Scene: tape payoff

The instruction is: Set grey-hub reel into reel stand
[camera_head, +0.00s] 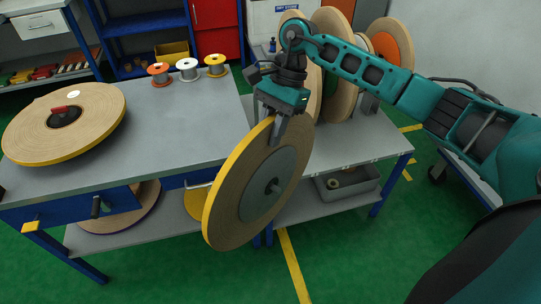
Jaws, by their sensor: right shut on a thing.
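The grey-hub reel (225,190) is a large tan disc with a yellow rim and a grey round hub plate, held nearly upright and tilted. My right gripper (278,130) is shut on its upper edge. The reel hangs in front of the two tables and overlaps their edges in the picture. What looks like the reel stand (369,104) is a grey part on the right table, mostly hidden by upright reels and my arm. My left gripper is not in view.
Upright reels (334,25), one orange-hubbed (388,48), stand at the back of the right table (340,144). A flat reel (95,105) lies on the left table (185,140). Small spools (188,70) line its back edge. A grey bin (347,192) sits on the lower shelf.

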